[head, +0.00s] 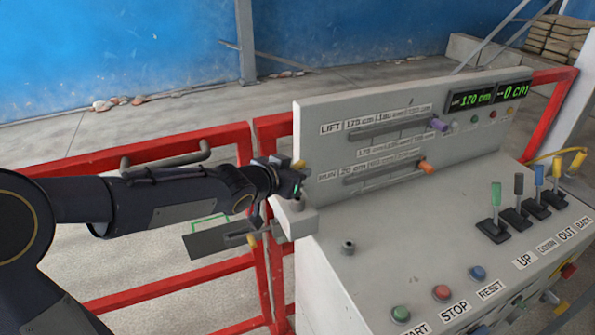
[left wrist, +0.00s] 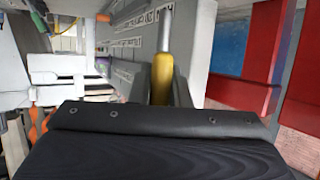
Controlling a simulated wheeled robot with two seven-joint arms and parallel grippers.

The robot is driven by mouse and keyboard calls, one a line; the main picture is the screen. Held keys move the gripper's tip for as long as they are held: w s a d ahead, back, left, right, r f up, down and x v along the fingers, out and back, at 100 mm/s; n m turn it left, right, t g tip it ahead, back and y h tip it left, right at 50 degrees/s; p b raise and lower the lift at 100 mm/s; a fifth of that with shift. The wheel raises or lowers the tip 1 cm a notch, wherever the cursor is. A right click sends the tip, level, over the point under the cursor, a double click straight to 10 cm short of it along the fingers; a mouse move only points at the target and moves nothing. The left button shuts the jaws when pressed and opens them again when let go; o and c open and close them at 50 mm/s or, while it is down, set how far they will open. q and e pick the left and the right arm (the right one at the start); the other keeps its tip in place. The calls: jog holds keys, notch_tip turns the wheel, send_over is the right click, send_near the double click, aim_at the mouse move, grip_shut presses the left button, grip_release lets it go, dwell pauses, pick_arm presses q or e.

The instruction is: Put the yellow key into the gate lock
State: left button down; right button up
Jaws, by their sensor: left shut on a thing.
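My left gripper (head: 288,182) is at the left end of the console's upright panel, beside the red gate. It is shut on the yellow key (left wrist: 172,75), whose yellow grip sits between the fingers and whose metal shaft points away from the wrist camera. In the head view only a bit of yellow (head: 299,165) shows at the fingers. Just below the gripper is a small pale box (head: 297,222) on the console's corner, partly covered by the fingers. A dark plate (head: 208,243) with a bolt and a yellow piece (head: 252,240) is at the red gate. I cannot tell whether the key touches anything.
The grey console (head: 400,250) carries buttons, levers, and an upright panel (head: 320,110) with orange and purple sliders close to the gripper. Red rails (head: 150,150) run behind my left arm. The floor (head: 60,140) beyond is mostly clear.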

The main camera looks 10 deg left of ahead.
pick_arm(q)
jog(key=shift+f+b, duration=1.95)
jog(key=shift+f, duration=0.1)
jog(key=c, duration=1.3)
grip_release()
jog(key=p+v, duration=0.4)
jog(key=v, duration=0.4)
jog(key=shift+w+d, duration=0.1)
